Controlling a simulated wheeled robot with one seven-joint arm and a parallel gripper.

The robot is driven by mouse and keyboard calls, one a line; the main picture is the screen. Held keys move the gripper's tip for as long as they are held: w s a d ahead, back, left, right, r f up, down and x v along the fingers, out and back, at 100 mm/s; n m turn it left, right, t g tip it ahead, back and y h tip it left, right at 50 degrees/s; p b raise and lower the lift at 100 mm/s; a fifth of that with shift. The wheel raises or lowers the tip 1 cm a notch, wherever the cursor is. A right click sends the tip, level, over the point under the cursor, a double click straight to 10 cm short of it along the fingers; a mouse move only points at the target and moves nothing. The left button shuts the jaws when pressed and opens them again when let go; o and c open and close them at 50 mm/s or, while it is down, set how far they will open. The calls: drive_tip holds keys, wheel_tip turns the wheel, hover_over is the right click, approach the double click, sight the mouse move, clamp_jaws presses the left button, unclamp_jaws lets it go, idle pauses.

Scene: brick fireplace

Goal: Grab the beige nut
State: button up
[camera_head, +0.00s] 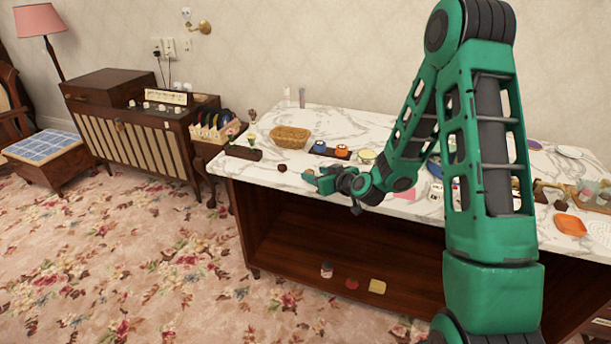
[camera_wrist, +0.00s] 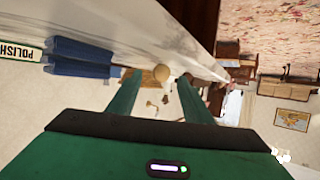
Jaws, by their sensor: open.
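A small round beige nut (camera_wrist: 162,73) shows in the wrist view, between and just beyond the tips of my gripper (camera_wrist: 160,84). Its two green fingers are apart with nothing held between them. In the head view my gripper (camera_head: 317,181) reaches left, low over the near-left part of the marble table top (camera_head: 262,178). A small dark brown round thing (camera_head: 282,168) lies on the table just left of the fingertips. I cannot clearly make out the beige nut in the head view.
A wicker basket (camera_head: 290,138) and a dark wooden block (camera_head: 243,153) stand behind and left of my gripper. Small cups (camera_head: 320,147) stand behind it. Several dishes crowd the right side. The front table edge runs close below the gripper.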

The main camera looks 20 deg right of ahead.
drive_tip(key=shift+x, duration=1.45)
drive_tip(key=shift+s, duration=0.1)
drive_tip(key=shift+c, duration=0.4)
drive_tip(key=c, duration=1)
drive_tip(key=shift+c, duration=0.4)
